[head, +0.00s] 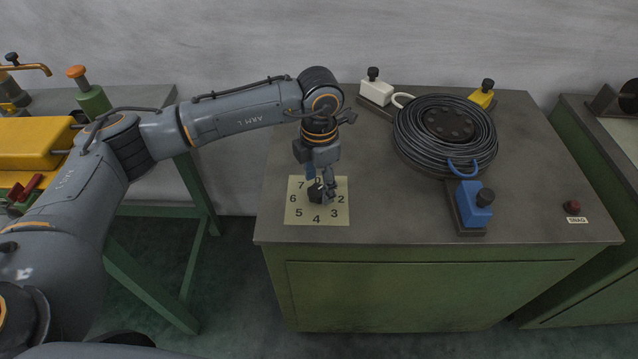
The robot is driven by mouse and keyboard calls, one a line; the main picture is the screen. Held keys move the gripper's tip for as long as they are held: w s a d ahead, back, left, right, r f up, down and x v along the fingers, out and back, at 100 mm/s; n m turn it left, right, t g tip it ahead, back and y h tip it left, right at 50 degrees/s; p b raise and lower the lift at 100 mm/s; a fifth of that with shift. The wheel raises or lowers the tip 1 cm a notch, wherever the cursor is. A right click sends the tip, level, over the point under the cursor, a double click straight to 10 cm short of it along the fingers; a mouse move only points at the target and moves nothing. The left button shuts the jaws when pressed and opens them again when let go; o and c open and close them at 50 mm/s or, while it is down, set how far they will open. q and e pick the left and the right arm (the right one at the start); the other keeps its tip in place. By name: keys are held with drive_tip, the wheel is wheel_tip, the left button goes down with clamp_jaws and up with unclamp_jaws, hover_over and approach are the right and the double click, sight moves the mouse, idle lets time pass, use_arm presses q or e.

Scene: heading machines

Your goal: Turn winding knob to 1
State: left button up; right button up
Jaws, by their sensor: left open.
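The winding knob (316,194) is a small black knob in the middle of a pale yellow dial plate (293,216) on the table top. The 1 is hidden behind my gripper. My left gripper (325,191) reaches down over the plate with its fingers at the knob, and it is open. Whether the fingers touch the knob, and where the knob points, I cannot tell. My right gripper is not in view.
A coil of black cable (446,134) lies on the green-sided table (400,220), with white (376,92), yellow (482,98) and blue (474,205) clamp blocks around it. A red button (572,206) labelled SNAG is at the right. Bare table lies between dial and coil.

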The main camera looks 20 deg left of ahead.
sight(319, 190)
use_arm(q)
wheel_tip(319, 190, up, 11)
idle(0.3)
drive_tip(key=shift+s+f, duration=0.1)
idle(0.4)
